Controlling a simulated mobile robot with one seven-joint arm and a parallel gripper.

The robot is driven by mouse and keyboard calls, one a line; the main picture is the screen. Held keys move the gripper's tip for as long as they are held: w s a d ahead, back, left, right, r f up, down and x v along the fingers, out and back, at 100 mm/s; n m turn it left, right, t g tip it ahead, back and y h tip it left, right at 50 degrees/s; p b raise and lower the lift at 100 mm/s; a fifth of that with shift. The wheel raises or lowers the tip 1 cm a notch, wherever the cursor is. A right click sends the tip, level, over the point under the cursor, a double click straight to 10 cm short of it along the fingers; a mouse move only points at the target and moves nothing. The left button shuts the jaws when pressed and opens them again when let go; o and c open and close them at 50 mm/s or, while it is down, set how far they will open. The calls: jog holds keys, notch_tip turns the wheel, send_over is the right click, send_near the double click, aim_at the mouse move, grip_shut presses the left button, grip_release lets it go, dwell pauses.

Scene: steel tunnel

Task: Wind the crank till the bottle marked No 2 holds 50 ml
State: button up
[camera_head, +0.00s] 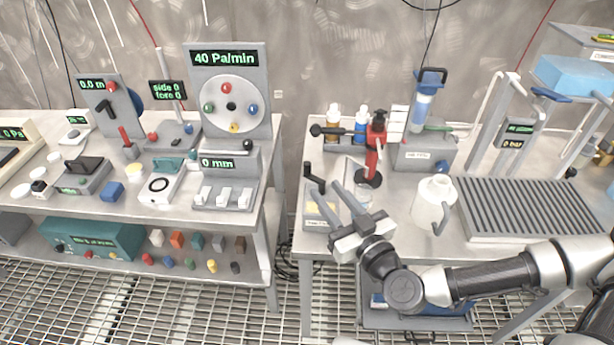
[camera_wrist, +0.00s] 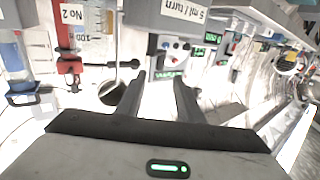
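The crank (camera_head: 313,178) is a black handle on a grey box (camera_head: 320,217) at the left front of the right table. In the wrist view the box (camera_wrist: 165,12) bears the label "5 ml / turn". A "No 2" label (camera_wrist: 72,14) shows beside the red fitting (camera_wrist: 70,66) there; the head view shows a red stand (camera_head: 374,145). A clear vessel with scale marks (camera_wrist: 95,20) is next to the label. I cannot read its level. My gripper (camera_head: 347,185) is open and empty, just right of the crank and apart from it; the fingers also show in the wrist view (camera_wrist: 160,92).
Amber (camera_head: 334,117) and blue (camera_head: 361,118) bottles stand behind. A white jug (camera_head: 432,202) and a ribbed grey tray (camera_head: 525,208) are to the right. A black knob on a rod (camera_wrist: 133,64) shows near the fingers. The left bench (camera_head: 262,215) stands across a gap.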

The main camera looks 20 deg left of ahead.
aim_at(309, 169)
jog(key=b, duration=0.1)
jog(key=w+f+b, duration=0.1)
jog(key=b, duration=0.1)
jog(key=shift+a, duration=0.25)
jog(key=a+b, duration=0.1)
jog(key=b, duration=0.2)
jog(key=shift+w, duration=0.3)
jog(key=b+x, duration=0.2)
jog(key=b, duration=0.2)
jog(key=shift+w+d, duration=0.1)
jog(key=b, duration=0.1)
jog(key=a+b, duration=0.1)
jog(key=b, duration=0.1)
jog(key=shift+w, duration=0.25)
jog(key=x, duration=0.5)
jog(key=shift+w+a+r, duration=0.3)
jog(key=shift+r, duration=0.1)
jog(key=shift+c, duration=0.6)
grip_shut()
jog(key=shift+m+t+h, duration=0.3)
jog(key=shift+t+h, duration=0.1)
jog(key=shift+h, duration=0.1)
